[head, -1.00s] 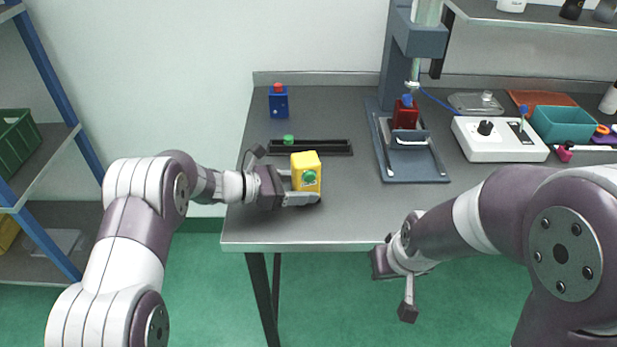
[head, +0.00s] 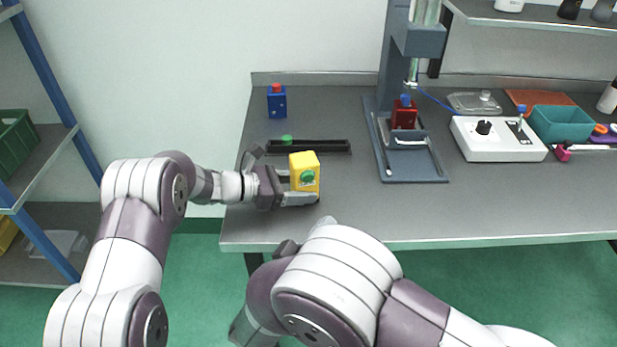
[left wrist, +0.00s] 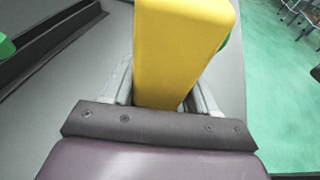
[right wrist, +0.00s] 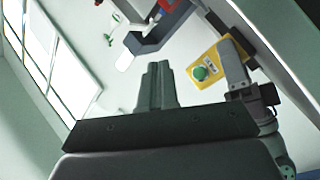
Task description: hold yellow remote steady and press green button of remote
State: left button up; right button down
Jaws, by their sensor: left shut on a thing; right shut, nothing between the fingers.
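The yellow remote (head: 304,172) stands near the left front of the table, its green button (head: 308,177) facing the front. My left gripper (head: 300,190) is shut on it, with fingers on both sides; the left wrist view shows the yellow body (left wrist: 180,50) between them. My right gripper (right wrist: 158,72) is shut and empty in the right wrist view. There the remote (right wrist: 212,68) is to the right of its fingertips, apart from them, with the green button (right wrist: 200,73) in plain sight. In the head view my right arm mostly hides the right gripper.
A black tray (head: 325,147) with a green piece (head: 287,140) lies behind the remote. A blue box with a red button (head: 277,103) stands farther back. A press stand (head: 415,165) and white control box (head: 490,140) are to the right. The table's front middle is clear.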

aim_at(308, 177)
jog(key=shift+w+a, duration=0.35)
jog(key=shift+w, duration=1.1)
jog(key=shift+w+a, duration=0.4)
jog(key=shift+w, duration=1.05)
jog(key=shift+w+a, duration=0.35)
jog(key=shift+w, duration=1.1)
jog(key=shift+w, duration=0.1)
jog(key=shift+w, duration=0.3)
jog(key=shift+w+a, duration=0.2)
jog(key=shift+w, duration=0.3)
jog(key=shift+s, duration=0.1)
jog(key=shift+s+d, duration=0.2)
jog(key=shift+s, duration=0.6)
